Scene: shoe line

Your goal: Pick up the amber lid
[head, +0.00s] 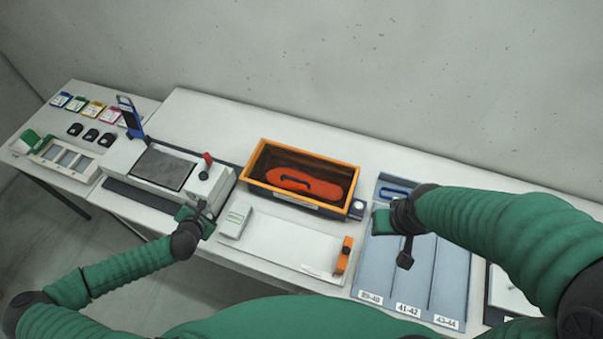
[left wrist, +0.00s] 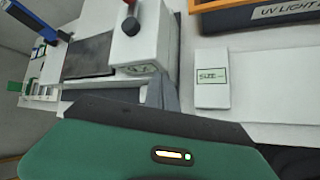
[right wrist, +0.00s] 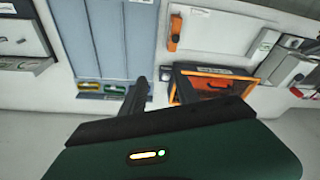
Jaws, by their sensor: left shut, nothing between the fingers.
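The box with the amber-orange rim (head: 262,149) stands at the back middle of the bench in the head view. A red-orange shoe sole with a dark loop shape shows within its rim. I cannot tell whether the amber part is a separate lid. The box also shows in the right wrist view (right wrist: 215,71) and, partly, in the left wrist view (left wrist: 262,15). My left gripper (head: 202,206) is shut and empty, left of the box, by the press machine's front right corner. My right gripper (head: 377,206) is open and empty, right of the box, above the blue-grey sorting tray.
The press machine (head: 165,168) with a red knob stands left of the box. A white block labelled SIZE (head: 235,221), a white board (head: 285,243) and an orange clamp-like piece (head: 343,256) lie in front. The sorting tray (head: 420,285) is at right. The wall rises behind.

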